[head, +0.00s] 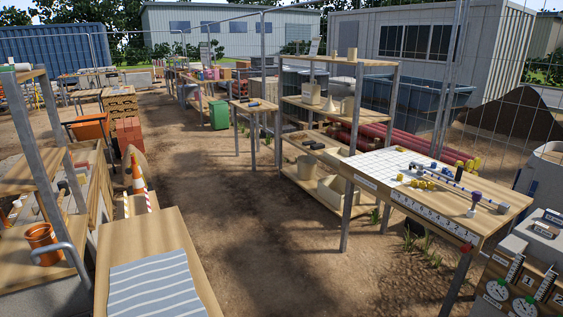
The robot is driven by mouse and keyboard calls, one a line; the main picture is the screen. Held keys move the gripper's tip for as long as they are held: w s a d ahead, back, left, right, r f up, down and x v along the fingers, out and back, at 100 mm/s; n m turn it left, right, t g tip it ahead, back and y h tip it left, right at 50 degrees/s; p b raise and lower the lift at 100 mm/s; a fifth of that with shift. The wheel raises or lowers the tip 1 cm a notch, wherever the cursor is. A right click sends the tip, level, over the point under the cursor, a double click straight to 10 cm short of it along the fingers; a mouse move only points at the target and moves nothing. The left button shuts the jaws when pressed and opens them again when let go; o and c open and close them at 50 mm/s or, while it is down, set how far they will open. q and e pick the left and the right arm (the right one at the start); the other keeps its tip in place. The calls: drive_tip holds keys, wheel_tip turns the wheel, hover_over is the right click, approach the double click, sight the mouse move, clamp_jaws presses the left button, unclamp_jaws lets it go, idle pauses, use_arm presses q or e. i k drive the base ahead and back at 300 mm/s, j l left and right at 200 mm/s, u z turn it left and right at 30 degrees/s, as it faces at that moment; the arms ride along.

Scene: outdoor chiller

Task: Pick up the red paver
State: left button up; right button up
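A stack of red-brown blocks (128,135) stands on the ground left of the middle, some way off. They look like bricks or pavers, but they are too small to tell single pieces apart. No other red paver can be made out clearly. Neither of my grippers is in view.
A wooden table with a striped grey cloth (155,285) is close in front. A shelf with an orange pot (42,243) stands at left, near a traffic cone (138,176). At right is a workbench (508,205) with small parts. A dirt aisle (250,215) runs clear between.

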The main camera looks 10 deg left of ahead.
sight(83, 163)
drive_tip(key=i+l+z, duration=0.25)
drive_tip(key=i+z, duration=0.2)
drive_tip(key=i, duration=0.25)
drive_tip(key=i+z, duration=0.45)
drive_tip(key=i, duration=0.3)
drive_tip(key=i+j+u, duration=0.15)
drive_tip(key=i+u, duration=0.65)
drive_tip(key=u, duration=0.15)
drive_tip(key=i+l+u, duration=0.15)
drive_tip(key=i+u, duration=0.2)
drive_tip(key=u, duration=0.15)
drive_tip(key=i+j+u, duration=0.15)
drive_tip(key=i+u, duration=0.25)
drive_tip(key=i, duration=0.45)
drive_tip(key=i+l+u, duration=0.1)
drive_tip(key=i+u, duration=0.3)
drive_tip(key=i, duration=0.45)
drive_tip(key=i+j+u, duration=0.1)
drive_tip(key=i+u, duration=0.35)
drive_tip(key=i+l+u, duration=0.15)
drive_tip(key=i+u, duration=0.35)
drive_tip(key=i, duration=0.2)
drive_tip(key=i+l+u, duration=0.45)
drive_tip(key=i+j, duration=0.1)
